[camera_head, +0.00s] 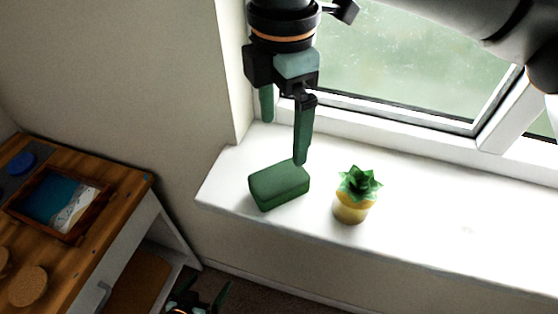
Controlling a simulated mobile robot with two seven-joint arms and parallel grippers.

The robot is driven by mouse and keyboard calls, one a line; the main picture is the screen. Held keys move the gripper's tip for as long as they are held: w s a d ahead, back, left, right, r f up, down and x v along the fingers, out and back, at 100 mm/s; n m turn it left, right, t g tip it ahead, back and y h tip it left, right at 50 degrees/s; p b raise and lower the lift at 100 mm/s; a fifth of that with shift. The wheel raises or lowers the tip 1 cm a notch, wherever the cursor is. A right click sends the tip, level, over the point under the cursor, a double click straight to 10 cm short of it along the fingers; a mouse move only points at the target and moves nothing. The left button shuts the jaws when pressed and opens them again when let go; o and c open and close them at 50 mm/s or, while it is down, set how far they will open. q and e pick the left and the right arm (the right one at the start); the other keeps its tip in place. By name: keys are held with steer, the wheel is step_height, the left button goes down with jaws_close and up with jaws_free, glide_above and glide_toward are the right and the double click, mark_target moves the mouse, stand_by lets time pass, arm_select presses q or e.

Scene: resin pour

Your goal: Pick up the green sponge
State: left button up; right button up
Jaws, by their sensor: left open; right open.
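The green sponge (279,187) lies on the white windowsill (420,235), near its left end. My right gripper (284,142) hangs down from the top of the view, open and empty. Its fingers point down; the nearer fingertip appears at the sponge's back right edge, and I cannot tell whether it touches. The other finger is further back and to the left. My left gripper (206,281) is low in the view, open, below the sill near the floor and partly cut off by the bottom edge.
A small succulent in a yellow pot (352,207) stands on the sill just right of the sponge. The window (410,60) is behind. A wooden-topped cabinet (115,190) with a framed tray (92,220) and cork coasters stands at left. The sill's right part is clear.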

glide_above(279, 177)
steer(key=f, duration=0.5)
steer(key=shift+s+d+f+p, duration=0.25)
steer(key=shift+s+f+p, duration=0.05)
steer(key=shift+f+p, duration=0.1)
steer(key=shift+w+a+f+p, duration=0.15)
steer(key=shift+f+p, duration=0.15)
steer(key=shift+f, duration=1.3)
steer(key=shift+w+a+f+p, duration=0.15)
steer(key=shift+f+p, duration=0.15)
steer(key=shift+f, duration=1.25)
steer(key=shift+d, duration=0.1)
steer(key=c, duration=1.4)
steer(key=shift+r, duration=0.15)
